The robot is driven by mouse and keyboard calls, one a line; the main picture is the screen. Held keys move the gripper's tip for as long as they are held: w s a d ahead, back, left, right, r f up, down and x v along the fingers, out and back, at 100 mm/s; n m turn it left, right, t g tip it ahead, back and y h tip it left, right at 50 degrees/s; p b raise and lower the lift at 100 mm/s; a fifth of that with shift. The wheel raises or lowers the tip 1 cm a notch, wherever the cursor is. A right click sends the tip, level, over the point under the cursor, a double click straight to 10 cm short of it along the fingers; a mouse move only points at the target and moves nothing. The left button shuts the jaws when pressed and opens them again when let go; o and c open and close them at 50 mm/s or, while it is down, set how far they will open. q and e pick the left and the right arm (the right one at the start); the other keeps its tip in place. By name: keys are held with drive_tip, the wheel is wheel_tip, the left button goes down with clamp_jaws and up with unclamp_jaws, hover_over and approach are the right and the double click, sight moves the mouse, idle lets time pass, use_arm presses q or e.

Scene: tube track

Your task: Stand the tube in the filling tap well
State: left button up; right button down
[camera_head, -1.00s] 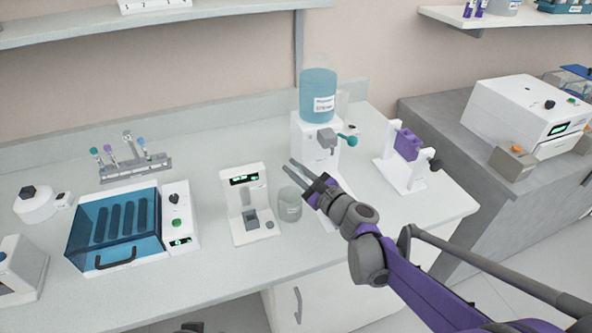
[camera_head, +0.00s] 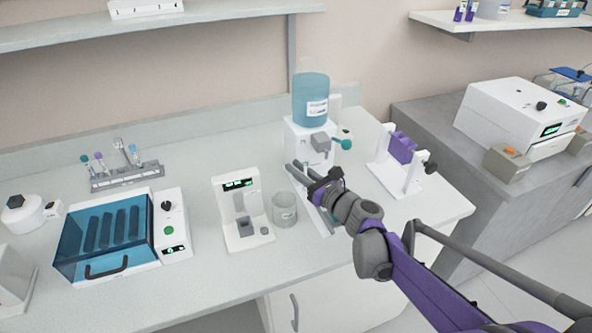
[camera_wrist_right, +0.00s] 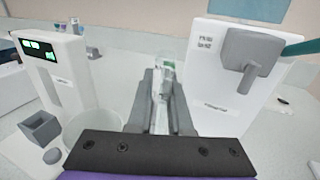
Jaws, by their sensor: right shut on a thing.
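My right gripper (camera_head: 297,168) reaches in over the bench in front of the filling tap. It is shut on a clear tube (camera_wrist_right: 162,70), which shows between and just beyond the fingers in the right wrist view. In the head view the tube is hard to make out. The filling tap (camera_head: 322,142) is a white stand with a teal bottle on top, a grey spout and a teal lever. In the right wrist view its grey spout (camera_wrist_right: 250,55) is to the right of the fingers. The well under the spout is hidden in the head view by the gripper. My left gripper is not in view.
A white device with a green display (camera_head: 237,210) and a clear beaker (camera_head: 284,209) stand left of the gripper. A purple block on a white stand (camera_head: 402,150) is to the right. A blue-lidded machine (camera_head: 105,240) and a tube rack (camera_head: 127,174) stand farther left.

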drive_tip(key=s+d+r+p, duration=0.4)
drive_tip(key=d+p, duration=0.2)
drive_tip(key=d, duration=0.2)
drive_tip(key=shift+s+d+f+b, duration=0.1)
drive_tip(key=shift+s+f+b, duration=0.05)
drive_tip(key=shift+f+b, duration=0.9)
drive_tip(key=shift+s+d+f+b, duration=0.15)
drive_tip(key=shift+f+b, duration=0.5)
drive_tip(key=shift+f, duration=0.7)
drive_tip(key=shift+f+b, duration=0.65)
drive_tip(key=shift+f+b, duration=0.3)
drive_tip(key=shift+f, duration=0.05)
drive_tip(key=shift+f, duration=0.1)
drive_tip(key=shift+f+b, duration=0.5)
